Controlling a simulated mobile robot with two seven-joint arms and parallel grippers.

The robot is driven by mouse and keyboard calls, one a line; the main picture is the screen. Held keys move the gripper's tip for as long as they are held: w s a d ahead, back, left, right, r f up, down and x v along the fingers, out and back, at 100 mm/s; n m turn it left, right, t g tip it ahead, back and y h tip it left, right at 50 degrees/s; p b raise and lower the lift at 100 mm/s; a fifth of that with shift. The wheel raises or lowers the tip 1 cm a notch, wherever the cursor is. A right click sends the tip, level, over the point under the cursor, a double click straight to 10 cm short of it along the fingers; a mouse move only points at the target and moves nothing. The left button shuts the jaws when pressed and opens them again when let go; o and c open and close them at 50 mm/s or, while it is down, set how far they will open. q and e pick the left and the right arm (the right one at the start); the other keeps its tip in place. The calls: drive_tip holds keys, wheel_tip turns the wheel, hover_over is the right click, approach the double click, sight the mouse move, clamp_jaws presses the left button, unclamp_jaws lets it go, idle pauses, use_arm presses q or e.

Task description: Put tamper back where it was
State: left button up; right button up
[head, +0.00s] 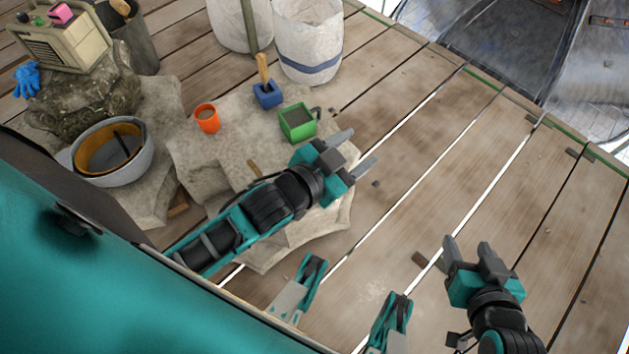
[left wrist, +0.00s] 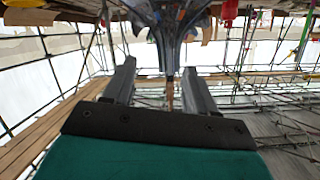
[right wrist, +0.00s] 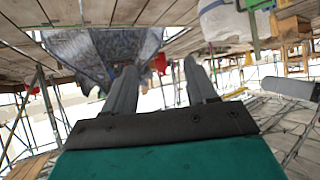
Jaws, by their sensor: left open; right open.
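A wooden handle (head: 263,70) stands upright in or on a blue block (head: 267,96) on the pale cloth; it may be the tamper, but I cannot tell whether block and handle are one piece. A green open box (head: 298,122) with dark contents and an orange cup (head: 207,119) stand nearby. My left gripper (head: 354,154) is open and empty, right of and below the green box. My right gripper (head: 468,249) is open and empty over the planks at the lower right.
The pale cloth (head: 190,150) lies on the plank deck (head: 400,200). A grey bucket (head: 142,166), a radio-like box (head: 62,40) and a blue glove (head: 27,79) are at left. White sacks (head: 307,38) stand behind. The planks at right are mostly clear.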

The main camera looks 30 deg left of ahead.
use_arm(q)
drive_tip(key=s+a+f+n+g+y, duration=0.2)
drive_tip(key=s+a+f+n+g, duration=0.1)
drive_tip(key=s+a+f, duration=0.1)
drive_tip(key=shift+s+a+f+n, duration=0.15)
drive_tip(key=shift+s+f+n, duration=0.25)
drive_tip(key=shift+s+f, duration=0.45)
drive_tip(key=shift+s+r, duration=0.2)
drive_tip(key=s+a+r+y+p, duration=0.1)
drive_tip(key=a+r+p, duration=0.2)
drive_tip(key=r+p, duration=0.9)
drive_tip(key=p, duration=0.5)
drive_tip(key=shift+s+a+r, duration=0.15)
drive_tip(key=shift+s+a, duration=0.1)
drive_tip(key=shift+s, duration=0.05)
use_arm(e)
drive_tip(key=s+d+r+h, duration=0.1)
drive_tip(key=d+r, duration=0.2)
drive_tip(key=r, duration=0.9)
drive_tip(key=shift+s+d+r, duration=0.2)
drive_tip(key=shift+s+d, duration=0.1)
drive_tip(key=shift+d, duration=0.05)
